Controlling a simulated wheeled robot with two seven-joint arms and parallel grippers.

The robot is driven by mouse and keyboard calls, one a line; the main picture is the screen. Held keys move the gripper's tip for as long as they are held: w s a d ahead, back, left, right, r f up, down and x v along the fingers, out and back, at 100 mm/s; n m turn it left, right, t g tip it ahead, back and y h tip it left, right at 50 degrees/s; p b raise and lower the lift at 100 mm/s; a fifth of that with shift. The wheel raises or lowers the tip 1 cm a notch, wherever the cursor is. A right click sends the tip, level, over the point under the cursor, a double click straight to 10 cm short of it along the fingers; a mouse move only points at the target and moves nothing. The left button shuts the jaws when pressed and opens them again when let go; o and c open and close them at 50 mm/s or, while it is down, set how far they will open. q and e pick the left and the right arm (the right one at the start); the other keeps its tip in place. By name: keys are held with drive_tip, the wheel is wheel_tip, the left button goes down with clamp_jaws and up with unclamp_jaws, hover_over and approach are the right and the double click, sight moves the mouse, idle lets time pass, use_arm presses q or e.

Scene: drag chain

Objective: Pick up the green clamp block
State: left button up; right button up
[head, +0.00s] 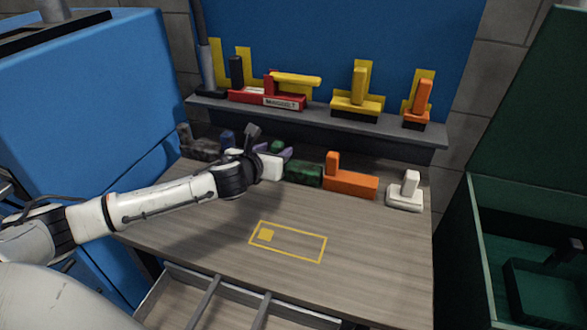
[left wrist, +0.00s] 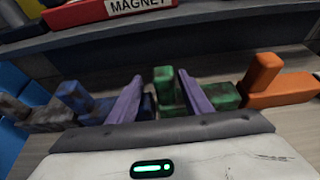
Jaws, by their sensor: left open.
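The green clamp block (head: 304,173) stands in the row at the back of the wooden table, between my left gripper and the orange block; its upright part shows just behind the gripper. In the left wrist view the green clamp block (left wrist: 164,88) has its upright part between my two purple fingers, with its lower body running right behind the right finger. My left gripper (left wrist: 160,95) is open and holds nothing; in the head view the left gripper (head: 272,151) reaches over the row from the left. I cannot tell if a finger touches the block. My right gripper is not in view.
An orange block (head: 350,184) stands right of the green one, then a white block (head: 406,192). A blue block (left wrist: 85,103) and a dark block (left wrist: 45,115) stand to the left. A shelf (head: 420,130) with several blocks runs behind. The table's front, with a yellow outline (head: 288,241), is clear.

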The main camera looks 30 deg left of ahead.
use_arm(q)
drive_tip(key=x, duration=0.4)
drive_tip(key=shift+w+d+f, duration=0.2)
drive_tip(key=shift+w+d, duration=0.1)
drive_tip(key=shift+w, duration=0.1)
clamp_jaws()
